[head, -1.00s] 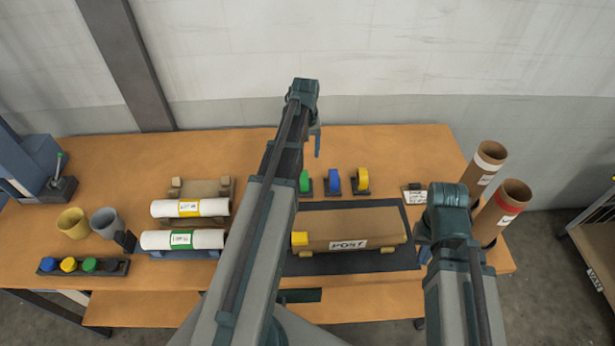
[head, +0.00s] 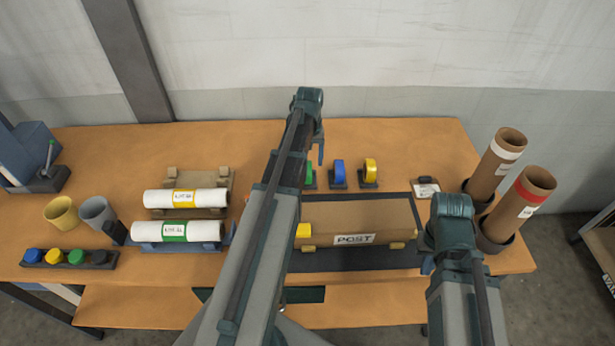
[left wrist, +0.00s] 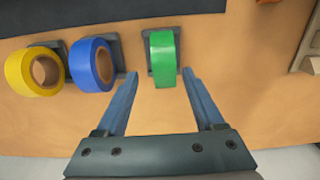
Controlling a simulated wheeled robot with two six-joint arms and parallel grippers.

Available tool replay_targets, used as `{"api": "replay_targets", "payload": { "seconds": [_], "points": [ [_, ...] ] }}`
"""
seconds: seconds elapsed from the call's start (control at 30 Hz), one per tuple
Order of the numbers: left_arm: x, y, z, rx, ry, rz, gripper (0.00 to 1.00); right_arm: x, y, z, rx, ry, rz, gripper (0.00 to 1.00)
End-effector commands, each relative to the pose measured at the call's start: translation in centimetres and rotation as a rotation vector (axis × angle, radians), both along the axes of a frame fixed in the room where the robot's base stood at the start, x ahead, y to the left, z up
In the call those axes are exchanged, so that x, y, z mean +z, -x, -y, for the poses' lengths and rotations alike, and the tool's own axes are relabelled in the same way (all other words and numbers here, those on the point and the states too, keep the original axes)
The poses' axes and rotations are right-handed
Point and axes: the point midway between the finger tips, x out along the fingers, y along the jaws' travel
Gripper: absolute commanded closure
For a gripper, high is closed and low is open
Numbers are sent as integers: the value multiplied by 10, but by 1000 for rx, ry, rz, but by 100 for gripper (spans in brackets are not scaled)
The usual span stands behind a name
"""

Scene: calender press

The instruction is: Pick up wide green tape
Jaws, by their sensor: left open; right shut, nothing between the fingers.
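The wide green tape (left wrist: 163,58) stands upright in a dark holder in the left wrist view, with its broad face showing. In the head view the green tape (head: 309,174) is partly hidden behind my left arm. My left gripper (left wrist: 160,75) is open and empty, its fingertips on either side of the tape's near edge, apart from it. In the head view my left gripper (head: 321,154) hangs just beside the tape. My right gripper (head: 427,265) is shut and empty near the front right of the bench, its fingers mostly hidden by the wrist.
A blue tape (left wrist: 91,64) stands close beside the green one, with a yellow tape (left wrist: 34,71) beyond it. A brown POST parcel (head: 360,220) lies on a dark mat in front. Cardboard tubes (head: 497,165) stand at the right. White rolls (head: 187,198) lie at the left.

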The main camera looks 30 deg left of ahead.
Motion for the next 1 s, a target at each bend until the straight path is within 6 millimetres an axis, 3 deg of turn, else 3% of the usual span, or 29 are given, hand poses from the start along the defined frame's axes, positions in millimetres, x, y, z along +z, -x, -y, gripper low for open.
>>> {"api": "replay_targets", "payload": {
  "seconds": [0.17, 0.53, 0.87, 1.0],
  "points": [
    [-6, 1, 0, 0, 0, 0, 30, -6, 0, 0, 0, 0, 0, 100],
    [-49, 7, -3, 0, 0, 0, 30, -49, 0, 0, 0, 0, 0, 100],
    [-51, 7, -3, 0, 0, 0, 30, -51, 0, 0, 0, 0, 0, 100],
    [-51, 7, -3, 0, 0, 0, 55, -51, 0, 0, 0, 0, 0, 100]
  ]
}}
